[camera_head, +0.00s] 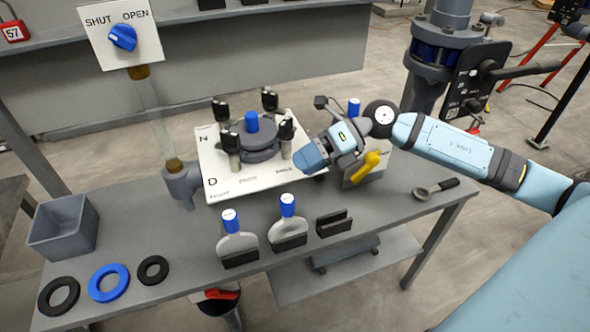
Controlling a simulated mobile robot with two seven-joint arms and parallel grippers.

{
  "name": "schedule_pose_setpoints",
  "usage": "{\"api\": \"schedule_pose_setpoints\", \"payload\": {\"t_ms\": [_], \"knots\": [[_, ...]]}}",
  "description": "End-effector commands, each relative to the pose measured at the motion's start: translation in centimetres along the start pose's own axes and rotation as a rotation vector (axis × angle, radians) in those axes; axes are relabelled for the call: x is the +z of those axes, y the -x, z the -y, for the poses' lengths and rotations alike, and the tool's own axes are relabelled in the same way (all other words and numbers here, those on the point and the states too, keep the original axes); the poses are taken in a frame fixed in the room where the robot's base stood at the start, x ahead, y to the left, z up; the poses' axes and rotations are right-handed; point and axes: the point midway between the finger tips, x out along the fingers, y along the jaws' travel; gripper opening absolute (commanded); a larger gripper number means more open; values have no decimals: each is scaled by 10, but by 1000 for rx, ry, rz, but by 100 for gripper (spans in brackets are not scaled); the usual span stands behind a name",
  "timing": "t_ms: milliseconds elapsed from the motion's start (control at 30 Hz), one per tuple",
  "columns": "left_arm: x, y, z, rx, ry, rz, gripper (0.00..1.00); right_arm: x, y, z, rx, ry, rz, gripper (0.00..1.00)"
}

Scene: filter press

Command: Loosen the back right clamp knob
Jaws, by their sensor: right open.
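The filter press (262,148) is a round grey body with a blue knob on top, standing on a white board (226,186). Black clamp knobs on posts surround it. The back right clamp knob (270,97) is at the far side of the body, and the front right clamp knob (286,129) is nearer me. My right gripper (304,160) is open, just right of and in front of the front right clamp, apart from the back right knob. Its fingertips look close to the front right post; whether they touch I cannot tell. My left gripper is not in view.
A yellow-handled valve block (364,169) stands under my right wrist. Two blue-capped tools (238,240) stand in holders at the bench front beside an empty black holder (334,223). Rings (108,283) and a grey bin (64,226) are left. A metal spoon (435,188) lies right.

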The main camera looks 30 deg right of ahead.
Motion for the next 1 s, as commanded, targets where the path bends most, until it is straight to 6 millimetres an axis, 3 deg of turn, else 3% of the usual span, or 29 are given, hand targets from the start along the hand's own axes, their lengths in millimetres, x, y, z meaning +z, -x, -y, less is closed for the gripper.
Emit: {"api": "schedule_pose_setpoints", "payload": {"t_ms": [200, 467, 1000], "knots": [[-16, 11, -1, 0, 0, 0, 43, 0, -26, -18, 245, -264, 196, 74], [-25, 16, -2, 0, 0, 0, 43, 0, -38, -18, 392, -500, 359, 74], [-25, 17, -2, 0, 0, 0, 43, -1, -40, -15, 419, -553, 395, 74]]}}
